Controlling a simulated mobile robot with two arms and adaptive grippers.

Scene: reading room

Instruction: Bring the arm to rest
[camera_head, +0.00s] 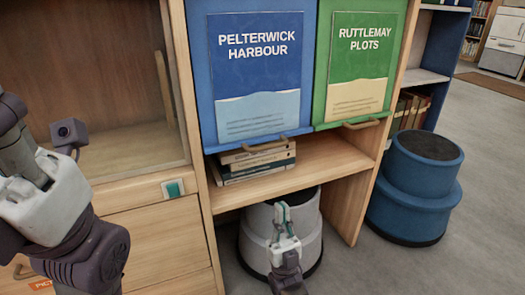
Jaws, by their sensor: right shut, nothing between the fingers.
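My right gripper (282,214) is low in the middle of the view, reaching up from the bottom edge. Its fingers are shut with nothing between them. It is in front of a grey round stool (312,232) under the shelf and hides part of it; I cannot tell how far apart they are. My left arm (50,200) fills the lower left, in front of the wooden cabinet. Its gripper fingers do not show.
Blue (255,70) and green (356,60) panels hang above an open wooden shelf (335,160) with stacked books (256,165). A wooden cabinet (150,235) stands left. A blue round stool (415,190) stands right. The carpet beyond it (490,160) is clear.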

